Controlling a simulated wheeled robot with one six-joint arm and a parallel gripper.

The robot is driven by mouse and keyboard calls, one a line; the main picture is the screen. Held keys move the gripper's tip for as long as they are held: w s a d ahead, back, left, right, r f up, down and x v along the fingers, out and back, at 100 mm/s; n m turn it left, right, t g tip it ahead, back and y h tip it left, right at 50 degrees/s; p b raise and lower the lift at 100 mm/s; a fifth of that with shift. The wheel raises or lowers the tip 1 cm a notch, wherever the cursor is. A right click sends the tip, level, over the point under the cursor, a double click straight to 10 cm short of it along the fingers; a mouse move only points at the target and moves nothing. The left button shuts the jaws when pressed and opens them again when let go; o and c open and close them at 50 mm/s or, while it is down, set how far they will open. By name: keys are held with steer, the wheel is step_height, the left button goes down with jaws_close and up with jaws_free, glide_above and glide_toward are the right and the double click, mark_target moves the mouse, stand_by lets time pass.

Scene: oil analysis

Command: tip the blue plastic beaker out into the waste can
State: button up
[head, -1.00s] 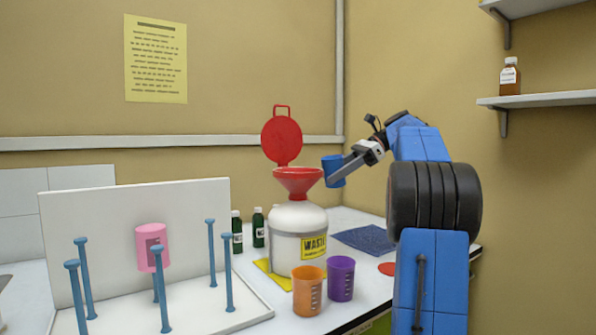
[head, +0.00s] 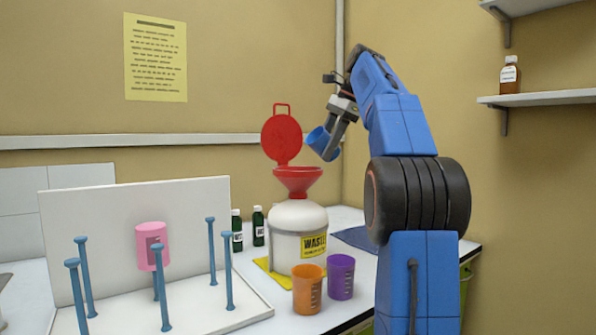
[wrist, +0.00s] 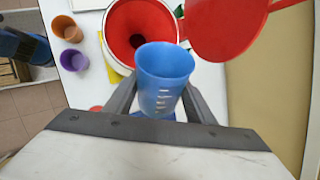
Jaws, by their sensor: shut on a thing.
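The blue beaker (head: 321,143) is held in my gripper (head: 334,146), above and slightly right of the waste can's funnel. In the head view it is tilted, its mouth toward the upper left. The wrist view shows the blue beaker (wrist: 163,82) between my gripper's fingers (wrist: 155,101), close to the red funnel. The waste can (head: 298,222) is a white container with a yellow label. Its red funnel (head: 297,182) is open on top, and the red lid (head: 282,140) stands raised behind it. Whether the beaker holds anything is hard to tell.
An orange beaker (head: 307,289) and a purple beaker (head: 340,277) stand in front of the waste can. Two dark bottles (head: 258,227) stand to its left. A pegged rack (head: 215,308) with a pink beaker (head: 150,246) is at the left. A blue cloth (head: 357,239) lies right.

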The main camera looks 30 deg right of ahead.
mark_target(317, 140)
steer(key=shift+a+r+h, duration=0.1)
steer(key=shift+r+h, duration=0.3)
steer(key=shift+h, duration=0.2)
steer(key=shift+f+n+h, duration=0.3)
steer(key=shift+f+h, duration=0.1)
steer(key=shift+h, duration=0.5)
steer(key=shift+f+h+p, duration=0.25)
steer(key=shift+h+p, duration=0.25)
steer(key=shift+h, duration=0.2)
steer(key=shift+a+r+n+h+p, duration=0.3)
steer(key=shift+a+h+p, duration=0.05)
steer(key=shift+a+h, duration=0.4)
steer(key=shift+a+r, duration=0.1)
steer(key=shift+a, duration=0.15)
steer(key=shift+a+r+h+p, duration=0.2)
steer(key=shift+r+h+p, duration=0.2)
steer(key=shift+h, duration=0.55)
steer(key=shift+a+f+h, duration=0.15)
steer(key=shift+f+h, duration=0.05)
steer(key=shift+h, duration=0.2)
